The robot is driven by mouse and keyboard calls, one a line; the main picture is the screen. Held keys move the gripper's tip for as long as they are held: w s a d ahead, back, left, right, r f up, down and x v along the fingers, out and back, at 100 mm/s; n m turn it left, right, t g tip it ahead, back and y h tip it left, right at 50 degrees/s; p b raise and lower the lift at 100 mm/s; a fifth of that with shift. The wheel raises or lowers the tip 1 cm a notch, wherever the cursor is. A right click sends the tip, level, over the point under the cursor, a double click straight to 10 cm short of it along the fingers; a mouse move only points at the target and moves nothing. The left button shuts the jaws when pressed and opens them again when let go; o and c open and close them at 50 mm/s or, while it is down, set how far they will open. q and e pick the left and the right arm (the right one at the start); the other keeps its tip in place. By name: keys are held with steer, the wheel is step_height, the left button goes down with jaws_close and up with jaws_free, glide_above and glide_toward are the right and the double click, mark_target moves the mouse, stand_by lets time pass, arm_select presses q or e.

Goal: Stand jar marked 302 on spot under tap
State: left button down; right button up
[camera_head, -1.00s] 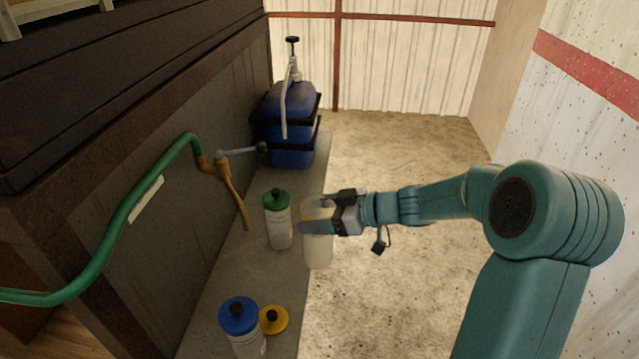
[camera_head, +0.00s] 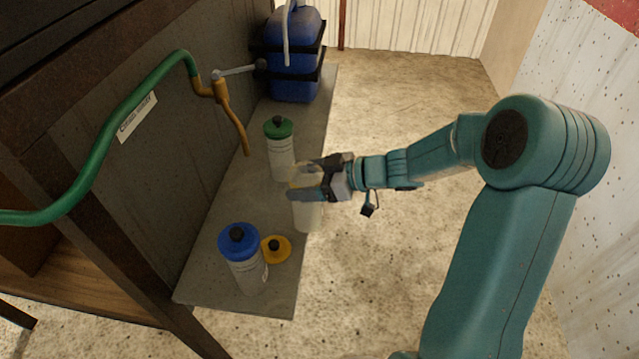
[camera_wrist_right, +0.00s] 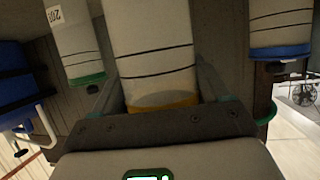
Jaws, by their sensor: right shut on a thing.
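My right gripper (camera_head: 298,181) is shut on a whitish jar (camera_head: 307,216) with a yellow top. This jar also shows between the fingers in the right wrist view (camera_wrist_right: 155,45); its marking is not visible. It is by the shelf's right edge; I cannot tell if its base touches anything. A green-lidded jar (camera_head: 281,158) stands behind it. In the upside-down wrist view, that jar (camera_wrist_right: 75,40) bears a label seeming to end in 02. A blue-lidded jar (camera_head: 246,272) stands at the front. The brass tap (camera_head: 226,103) hangs above the shelf's left side. My left gripper is out of view.
A blue pump container (camera_head: 292,80) stands at the back. A green hose (camera_head: 112,135) runs to the tap along the dark wall. Concrete floor lies open to the right.

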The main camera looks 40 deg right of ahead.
steer(key=w+a+b, duration=0.1)
steer(key=w+a, duration=0.6)
steer(key=w, duration=0.2)
steer(key=shift+a+f, duration=0.25)
steer(key=shift+f, duration=0.2)
steer(key=shift+s+f+b, duration=0.1)
steer(key=shift+f+b, duration=0.3)
steer(key=shift+f, duration=0.2)
stand_by(0.3)
steer(key=o, duration=1.4)
steer(key=p+v, duration=0.3)
steer(key=v, duration=1.2)
steer(key=shift+d+p, duration=0.15)
steer(key=shift+p, duration=0.25)
steer(key=shift+s+d+r, duration=0.15)
steer(key=shift+s+d, duration=0.1)
steer(key=shift+s, duration=0.25)
